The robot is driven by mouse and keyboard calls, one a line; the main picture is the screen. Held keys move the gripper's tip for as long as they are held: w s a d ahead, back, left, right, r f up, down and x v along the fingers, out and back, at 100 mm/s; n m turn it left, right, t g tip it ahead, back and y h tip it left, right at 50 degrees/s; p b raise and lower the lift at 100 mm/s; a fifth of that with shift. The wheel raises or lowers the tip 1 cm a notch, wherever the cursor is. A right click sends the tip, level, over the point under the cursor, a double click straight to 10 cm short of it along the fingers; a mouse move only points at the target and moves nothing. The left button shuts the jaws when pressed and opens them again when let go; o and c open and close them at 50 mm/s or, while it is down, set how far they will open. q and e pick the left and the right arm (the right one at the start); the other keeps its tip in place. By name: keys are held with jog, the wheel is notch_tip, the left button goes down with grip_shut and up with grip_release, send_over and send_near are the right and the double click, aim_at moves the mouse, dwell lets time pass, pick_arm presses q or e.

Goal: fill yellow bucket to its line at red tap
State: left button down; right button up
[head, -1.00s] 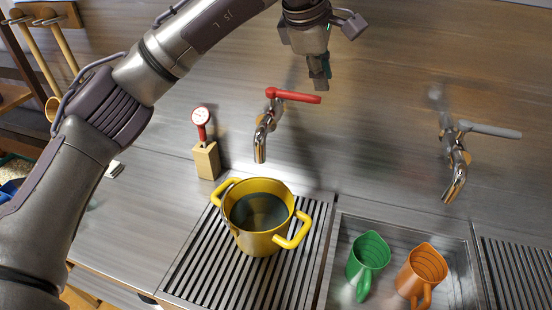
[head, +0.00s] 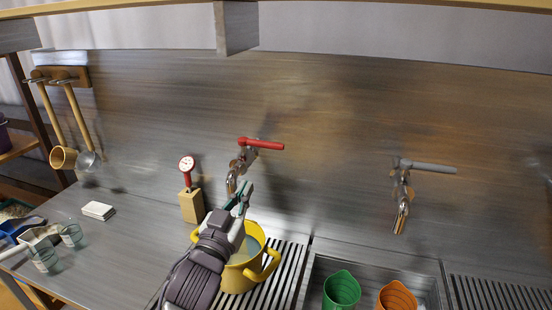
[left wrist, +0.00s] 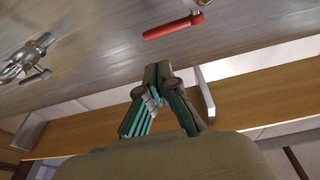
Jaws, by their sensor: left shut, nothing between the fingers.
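The yellow bucket (head: 236,277) stands on the slatted drainer beneath the red tap's spout. My left arm hides part of it. Liquid shows inside, but I cannot make out a line. The red tap (head: 236,171) is on the metal back wall, with its red handle (head: 263,144) pointing right; the handle also shows in the left wrist view (left wrist: 173,26). No stream is visible from the spout. My left gripper (head: 247,187) is shut and empty, fingertips upward, in front of the wall below the red handle. Its fingertips also show in the left wrist view (left wrist: 157,70). My right gripper is out of view.
A grey-handled tap (head: 402,185) is at the right, above a sink with a green jug (head: 341,291) and an orange jug (head: 396,299). A shelf edge (head: 400,17) crosses the top.

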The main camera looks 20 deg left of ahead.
pick_arm(q)
jog(key=p, duration=0.2)
send_near(268, 148)
jog(key=shift+n, duration=0.3)
jog(key=p+x, duration=0.3)
jog(key=x, duration=0.3)
jog(key=shift+w+r, duration=0.1)
jog(key=shift+w, duration=0.6)
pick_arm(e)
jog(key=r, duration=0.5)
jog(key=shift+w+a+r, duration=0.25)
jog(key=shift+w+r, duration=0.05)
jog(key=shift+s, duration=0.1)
